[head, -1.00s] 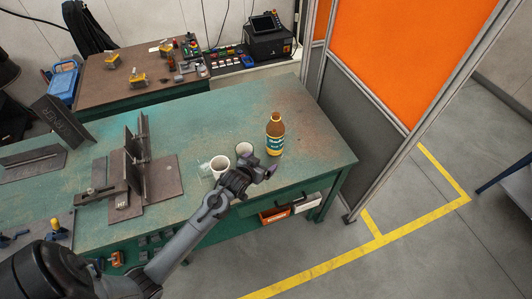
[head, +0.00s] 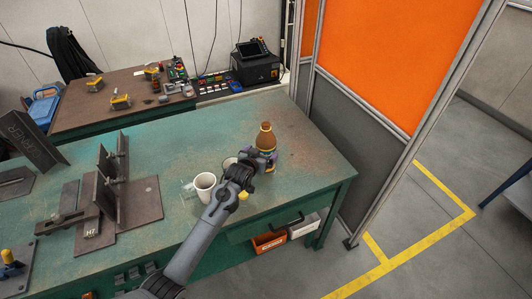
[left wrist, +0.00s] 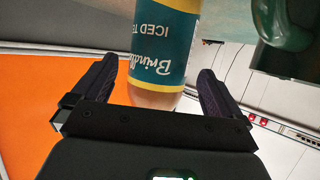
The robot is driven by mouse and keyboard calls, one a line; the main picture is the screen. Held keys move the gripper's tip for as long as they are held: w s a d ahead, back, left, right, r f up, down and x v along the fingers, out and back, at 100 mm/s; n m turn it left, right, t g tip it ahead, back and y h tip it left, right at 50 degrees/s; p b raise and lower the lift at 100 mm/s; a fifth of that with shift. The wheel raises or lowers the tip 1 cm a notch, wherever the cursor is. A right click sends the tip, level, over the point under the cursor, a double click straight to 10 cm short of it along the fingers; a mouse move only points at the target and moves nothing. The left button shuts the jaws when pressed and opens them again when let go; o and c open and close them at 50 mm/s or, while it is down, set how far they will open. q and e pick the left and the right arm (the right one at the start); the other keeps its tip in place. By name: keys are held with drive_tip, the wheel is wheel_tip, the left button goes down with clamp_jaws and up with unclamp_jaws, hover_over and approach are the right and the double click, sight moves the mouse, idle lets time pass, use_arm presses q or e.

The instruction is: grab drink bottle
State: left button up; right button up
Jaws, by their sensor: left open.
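A gap shows beside the finger on the right. My right gripper is not in view.
A white cup (head: 203,187) stands left of my wrist, and another cup (head: 230,163) is partly hidden behind it. A metal fixture (head: 110,190) occupies the bench's left. An orange and grey partition (head: 360,110) stands close beyond the bench's right end.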

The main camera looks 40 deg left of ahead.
use_arm(q)
drive_tip(key=shift+w+a+f, duration=0.2)
drive_tip(key=shift+w+f, duration=0.2)
drive_tip(key=shift+w, duration=0.15)
drive_tip(key=shift+b+x, duration=0.85)
drive_tip(key=shift+x, duration=1.25)
drive_tip(key=shift+r, duration=0.1)
drive_tip(key=c, duration=1.2)
drive_tip(key=shift+d+r, duration=0.1)
drive_tip(key=shift+r, duration=0.05)
